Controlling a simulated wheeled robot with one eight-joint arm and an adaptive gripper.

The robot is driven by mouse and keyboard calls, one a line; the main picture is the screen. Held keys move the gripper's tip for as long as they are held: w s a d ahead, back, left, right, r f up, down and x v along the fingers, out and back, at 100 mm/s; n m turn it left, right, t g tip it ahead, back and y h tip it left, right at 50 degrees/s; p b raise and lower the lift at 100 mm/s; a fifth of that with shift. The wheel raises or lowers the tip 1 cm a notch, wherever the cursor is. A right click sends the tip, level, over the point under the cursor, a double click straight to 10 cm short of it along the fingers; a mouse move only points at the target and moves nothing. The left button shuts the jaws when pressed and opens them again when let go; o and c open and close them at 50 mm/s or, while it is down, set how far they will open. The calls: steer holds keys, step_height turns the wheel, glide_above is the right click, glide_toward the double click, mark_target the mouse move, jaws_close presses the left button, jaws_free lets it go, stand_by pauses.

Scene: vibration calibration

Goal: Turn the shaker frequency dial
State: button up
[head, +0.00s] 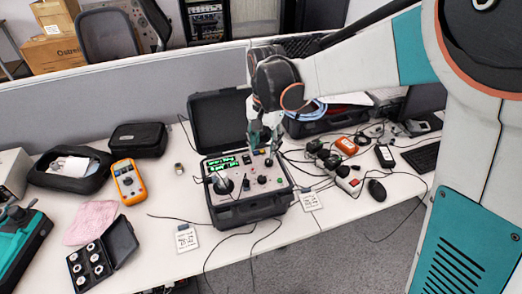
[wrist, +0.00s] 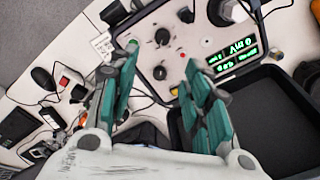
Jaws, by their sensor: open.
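The shaker unit (head: 250,209) is a black case with a grey panel and green-lit displays (head: 222,166), standing on the white table with its lid open behind. In the wrist view its panel shows black dials, one nearer my fingers (wrist: 160,73) and one farther (wrist: 162,37), beside the green displays (wrist: 235,55). I cannot read which dial is the frequency one. My gripper (head: 264,140) is over the panel's back part, pointing down. In the wrist view my gripper (wrist: 162,55) is open and empty, its teal fingers spread either side of the dials, with no clear contact.
A round shaker head (head: 222,183) stands on the panel's left. Cables run around the case. An orange multimeter (head: 129,181) and a black case of round parts (head: 103,255) lie left. A power strip (head: 345,180) and mouse (head: 376,190) lie right. A grey partition rises behind.

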mark_target(262, 178)
steer(key=f+b, duration=0.1)
steer(key=f, duration=0.3)
steer(key=f+b, duration=0.1)
steer(key=f, duration=0.4)
steer(key=f+b, duration=0.2)
steer(key=f, duration=0.3)
steer(key=shift+a+f, duration=0.1)
steer(key=shift+a, duration=0.25)
steer(key=shift+c, duration=0.3)
jaws_close()
